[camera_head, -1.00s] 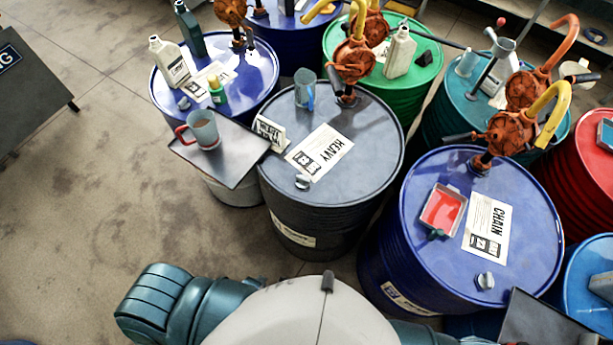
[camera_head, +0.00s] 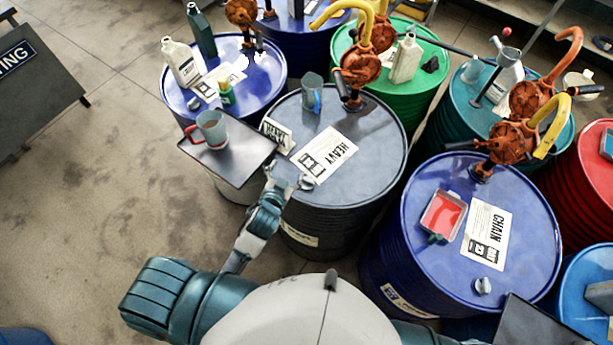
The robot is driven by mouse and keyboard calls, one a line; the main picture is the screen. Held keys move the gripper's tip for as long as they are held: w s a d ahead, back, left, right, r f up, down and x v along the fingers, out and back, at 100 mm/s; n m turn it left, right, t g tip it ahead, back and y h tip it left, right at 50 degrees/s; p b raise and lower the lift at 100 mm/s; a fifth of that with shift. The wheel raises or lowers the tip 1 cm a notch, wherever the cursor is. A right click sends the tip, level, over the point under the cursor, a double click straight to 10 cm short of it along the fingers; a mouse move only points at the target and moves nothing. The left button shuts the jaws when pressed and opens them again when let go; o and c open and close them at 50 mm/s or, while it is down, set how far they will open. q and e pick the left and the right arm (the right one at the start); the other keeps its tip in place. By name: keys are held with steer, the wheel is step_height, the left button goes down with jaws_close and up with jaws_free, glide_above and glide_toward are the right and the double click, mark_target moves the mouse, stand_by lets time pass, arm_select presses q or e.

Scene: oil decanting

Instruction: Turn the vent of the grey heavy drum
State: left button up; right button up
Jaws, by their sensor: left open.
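The grey heavy drum (camera_head: 370,140) stands in the middle, with a label reading HEAVY on its lid. Its small grey vent (camera_head: 306,184) sits near the lid's front left edge. My left gripper (camera_head: 287,175) is over the front left rim of this lid, just left of the vent. It is open; its fingers are small in the view, and I cannot tell whether they touch the vent. My right gripper is not in view.
A dark tray (camera_head: 228,152) with a grey mug (camera_head: 211,127) adjoins the drum's left side. An orange pump (camera_head: 360,68) and a jug (camera_head: 312,95) stand on its lid. A blue CHAIN drum (camera_head: 420,195) is at right.

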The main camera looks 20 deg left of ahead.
arm_select(q)
steer(key=w+d+r+m+t+h, duration=0.2)
steer(key=w+d+r+t, duration=0.15)
steer(key=r, duration=0.35)
steer(key=w+d+r+m+t+h, duration=0.2)
steer(key=d+r+t, duration=0.15)
steer(key=r, duration=0.35)
steer(key=s+d+r+m+g+h, duration=0.2)
steer(key=d+r+m+g+h, duration=0.1)
steer(key=d+r+m+h, duration=0.75)
steer(key=s+d+f+m+g+h, duration=0.25)
steer(key=d+m+g, duration=0.25)
steer(key=m+g, duration=0.25)
steer(key=s+d+f+m+g+h, duration=0.1)
steer(key=s+d+m+g+h, duration=0.25)
steer(key=m+g, duration=0.45)
steer(key=m+g+y, duration=0.2)
steer(key=m+y, duration=0.3)
steer(key=y, duration=1.5)
glide_above(308, 179)
step_height(308, 179, down, 16)
step_height(308, 179, down, 17)
steer(key=p, duration=0.3)
steer(key=shift+w+r, duration=0.1)
steer(key=shift+r, duration=0.1)
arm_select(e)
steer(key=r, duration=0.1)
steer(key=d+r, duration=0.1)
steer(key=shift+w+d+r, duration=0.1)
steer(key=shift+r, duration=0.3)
